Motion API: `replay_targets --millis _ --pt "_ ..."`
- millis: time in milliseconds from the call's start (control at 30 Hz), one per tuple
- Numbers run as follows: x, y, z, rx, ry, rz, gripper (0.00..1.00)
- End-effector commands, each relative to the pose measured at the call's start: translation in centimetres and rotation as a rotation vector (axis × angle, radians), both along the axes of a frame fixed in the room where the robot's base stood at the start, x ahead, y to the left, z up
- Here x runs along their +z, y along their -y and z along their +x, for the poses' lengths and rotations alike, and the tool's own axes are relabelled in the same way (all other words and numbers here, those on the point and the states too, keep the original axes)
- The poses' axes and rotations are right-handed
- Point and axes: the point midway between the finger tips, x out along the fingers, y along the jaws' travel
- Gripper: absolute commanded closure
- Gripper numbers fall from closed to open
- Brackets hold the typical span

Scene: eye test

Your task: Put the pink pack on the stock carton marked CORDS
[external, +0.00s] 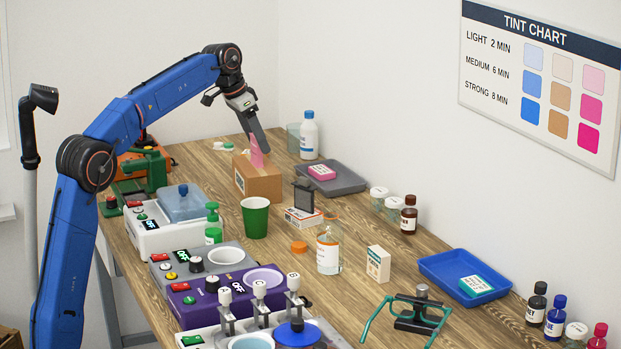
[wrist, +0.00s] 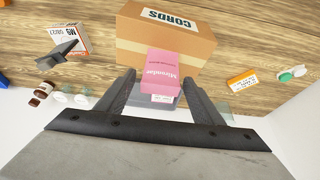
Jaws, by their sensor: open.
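The brown carton (external: 262,185) stands on the wooden table. In the wrist view the carton (wrist: 195,45) bears a white label reading CORDS. The pink pack (external: 257,152) appears to stand upright on the carton's top. In the wrist view the pink pack (wrist: 160,68) shows between the two fingers, with a gap at each side. My gripper (external: 264,148) is open, its fingers down around the pack just above the carton. It also shows in the wrist view (wrist: 160,85). The pack's base contact is partly hidden.
Another pink pack (external: 321,172) lies on a grey tray (external: 352,182) right of the carton. A white bottle (external: 309,137) stands behind. A green cup (external: 255,217) and a small box with a dark clip (external: 303,215) stand in front. An orange box (wrist: 242,81) lies nearby.

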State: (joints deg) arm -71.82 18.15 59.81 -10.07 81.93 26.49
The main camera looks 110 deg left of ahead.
Motion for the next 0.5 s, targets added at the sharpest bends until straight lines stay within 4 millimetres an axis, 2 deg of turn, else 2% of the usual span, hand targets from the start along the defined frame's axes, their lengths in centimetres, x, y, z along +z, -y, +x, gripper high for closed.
replay_targets --millis 100,300,500 --pt "2.4 0.6 -0.7 0.001 0.002 0.004 0.39" --pt "5.6 1.6 -1.7 0.0 0.001 0.002 0.39" --pt "7.6 2.2 -2.2 0.0 0.001 0.002 0.39"
